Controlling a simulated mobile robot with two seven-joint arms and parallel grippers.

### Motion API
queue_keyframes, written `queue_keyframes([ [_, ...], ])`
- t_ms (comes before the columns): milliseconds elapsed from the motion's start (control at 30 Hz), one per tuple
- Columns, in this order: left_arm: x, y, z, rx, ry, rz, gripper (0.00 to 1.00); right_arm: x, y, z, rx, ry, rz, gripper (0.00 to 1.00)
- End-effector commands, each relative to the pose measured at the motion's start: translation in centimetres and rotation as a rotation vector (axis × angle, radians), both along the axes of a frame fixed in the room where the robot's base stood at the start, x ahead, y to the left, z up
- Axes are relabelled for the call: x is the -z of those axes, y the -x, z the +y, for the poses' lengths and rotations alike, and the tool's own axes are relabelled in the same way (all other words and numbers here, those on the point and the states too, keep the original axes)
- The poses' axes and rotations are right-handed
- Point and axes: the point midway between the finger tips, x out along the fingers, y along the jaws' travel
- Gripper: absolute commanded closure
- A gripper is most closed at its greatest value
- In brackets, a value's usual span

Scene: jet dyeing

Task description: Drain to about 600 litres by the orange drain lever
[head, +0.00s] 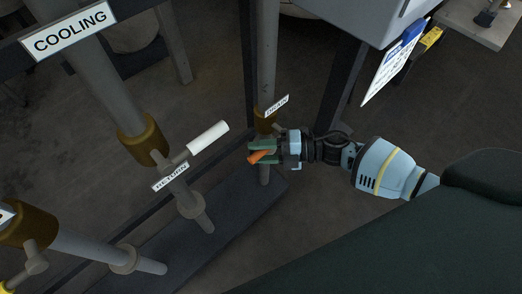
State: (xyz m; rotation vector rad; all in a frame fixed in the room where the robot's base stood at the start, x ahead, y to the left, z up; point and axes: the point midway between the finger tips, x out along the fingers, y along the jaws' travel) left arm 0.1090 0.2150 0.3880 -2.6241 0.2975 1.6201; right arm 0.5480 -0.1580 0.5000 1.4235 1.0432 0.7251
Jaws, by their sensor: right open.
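The orange drain lever (258,157) sits low on a thin vertical pipe, below a brass valve body (264,122) and a small label reading DRAIN (277,105). My right gripper (262,152) comes in from the right and is open, with its green fingers around the lever. Part of the lever is hidden between the fingers, and I cannot tell whether they touch it. No litre reading is legible. My left gripper is not in view.
A white lever (208,137) labelled RETURN (171,177) is on the pipe to the left. A COOLING sign (72,31) hangs upper left. A grey cabinet (365,15) with a hanging sheet (394,64) is upper right. Dark floor lies between the pipes.

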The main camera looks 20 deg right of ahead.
Motion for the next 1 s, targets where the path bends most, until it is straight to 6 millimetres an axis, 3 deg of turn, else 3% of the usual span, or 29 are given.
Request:
queue_keyframes([
  [167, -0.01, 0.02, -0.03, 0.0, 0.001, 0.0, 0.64, -0.02, -0.01, -0.01, 0.0, 0.0, 0.0, 0.6],
  [467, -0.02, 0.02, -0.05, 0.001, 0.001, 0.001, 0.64, -0.02, 0.0, -0.03, 0.0, 0.0, 0.0, 1.0],
  [1000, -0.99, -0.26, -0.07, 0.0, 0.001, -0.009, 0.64, 0.41, -0.06, -0.08, 0.0, 0.074, -0.028, 1.0],
])
